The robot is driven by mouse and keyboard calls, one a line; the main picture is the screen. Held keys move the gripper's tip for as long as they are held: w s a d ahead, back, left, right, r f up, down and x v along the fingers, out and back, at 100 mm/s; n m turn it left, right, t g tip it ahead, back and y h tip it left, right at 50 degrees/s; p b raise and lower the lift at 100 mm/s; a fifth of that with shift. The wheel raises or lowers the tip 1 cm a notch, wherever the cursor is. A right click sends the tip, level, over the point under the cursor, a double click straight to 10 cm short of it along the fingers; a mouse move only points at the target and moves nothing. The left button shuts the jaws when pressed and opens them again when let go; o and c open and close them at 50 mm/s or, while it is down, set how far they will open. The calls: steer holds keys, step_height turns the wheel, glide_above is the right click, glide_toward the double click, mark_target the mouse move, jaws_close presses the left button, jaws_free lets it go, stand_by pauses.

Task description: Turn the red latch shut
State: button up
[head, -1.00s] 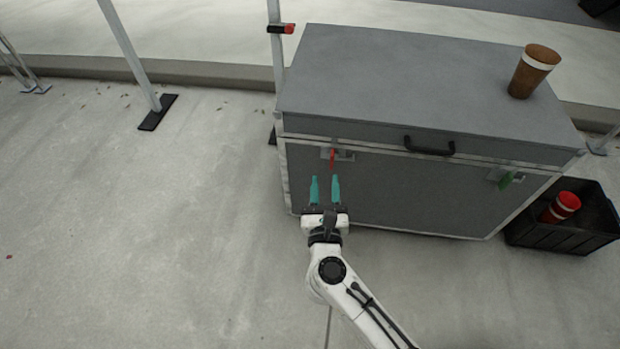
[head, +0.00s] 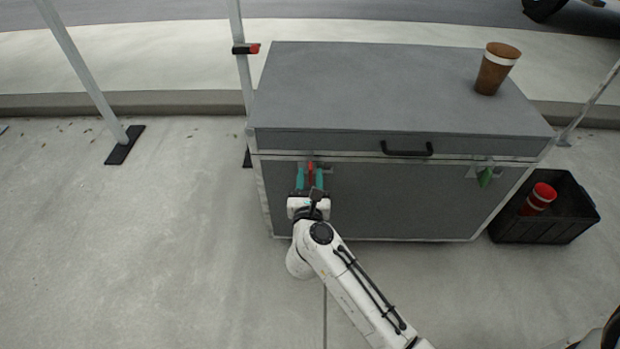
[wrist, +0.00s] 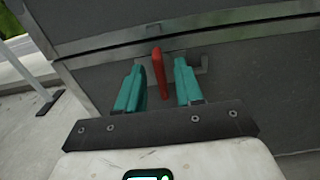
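The red latch (head: 311,168) is on the front left of the grey case (head: 380,85), just below the lid seam. In the wrist view the latch handle (wrist: 159,72) stands nearly upright on a metal plate, leaning slightly. My gripper (head: 309,179) is at the case front with its teal fingers on either side of the latch. In the wrist view my gripper (wrist: 160,85) is open, with a gap between each finger and the handle. The lid looks closed.
A green latch (head: 485,177) is at the case's front right and a black handle (head: 407,149) between. A brown cup (head: 496,68) stands on the lid. A black crate (head: 548,232) holding a red-and-white object (head: 538,198) is at right. Floor on the left is mostly clear.

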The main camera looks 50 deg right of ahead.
steer(key=shift+w+d, duration=0.15)
steer(key=shift+d, duration=0.05)
jaws_close()
stand_by(0.3)
